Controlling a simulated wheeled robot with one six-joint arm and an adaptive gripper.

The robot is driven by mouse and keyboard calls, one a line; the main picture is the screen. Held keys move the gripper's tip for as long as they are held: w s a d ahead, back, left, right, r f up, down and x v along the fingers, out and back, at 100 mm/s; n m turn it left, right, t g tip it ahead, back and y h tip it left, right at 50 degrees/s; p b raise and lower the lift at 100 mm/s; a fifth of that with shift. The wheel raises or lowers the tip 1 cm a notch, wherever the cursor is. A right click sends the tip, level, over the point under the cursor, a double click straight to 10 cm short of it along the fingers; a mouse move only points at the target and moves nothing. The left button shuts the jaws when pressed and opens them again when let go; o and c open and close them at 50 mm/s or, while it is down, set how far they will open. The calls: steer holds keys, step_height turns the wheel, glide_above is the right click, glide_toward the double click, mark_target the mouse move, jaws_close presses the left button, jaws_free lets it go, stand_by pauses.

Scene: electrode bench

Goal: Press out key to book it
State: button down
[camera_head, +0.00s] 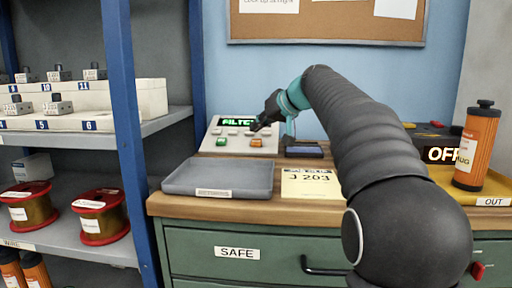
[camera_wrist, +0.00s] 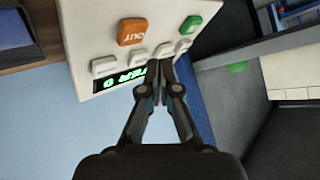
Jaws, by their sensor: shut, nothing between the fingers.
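The orange OUT key (camera_wrist: 132,31) is on a light sloped panel, beside a green key (camera_wrist: 190,24). In the head view the OUT key (camera_head: 256,143) is at the panel's lower right. A row of white keys (camera_wrist: 104,66) and a green-lit display (camera_wrist: 125,80) are also on the panel. My gripper (camera_wrist: 156,66) is shut and empty. Its tips are over the display's edge, close to the white keys and apart from the OUT key in the picture. In the head view my gripper (camera_head: 259,125) is above the OUT key. I cannot tell whether the tips touch the panel.
A grey tray (camera_head: 220,191) and a yellow card (camera_head: 311,184) are in front of the panel. At right, a yellow tray (camera_head: 440,177) marked OUT holds an orange cylinder (camera_head: 476,147). A blue-posted shelf (camera_head: 127,130) stands at left; a corkboard hangs behind.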

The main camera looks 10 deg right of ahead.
mark_target(252, 139)
steer(key=shift+w+d+f+b, duration=0.1)
steer(key=shift+w+f+b, duration=0.1)
steer(key=shift+f, duration=0.25)
steer(key=shift+w+f+b, duration=0.15)
steer(key=shift+f, duration=0.3)
steer(key=shift+f, duration=0.15)
stand_by(0.8)
steer(key=shift+w+f, duration=0.15)
steer(key=shift+f, duration=0.05)
steer(key=shift+w+d+f+b, duration=0.1)
steer(key=shift+w+f+b, duration=0.05)
steer(key=shift+f+b, duration=0.3)
stand_by(0.8)
steer(key=shift+r, duration=0.15)
steer(key=shift+s+r+p, duration=0.3)
steer(key=shift+r+p, duration=0.15)
steer(key=shift+r, duration=0.2)
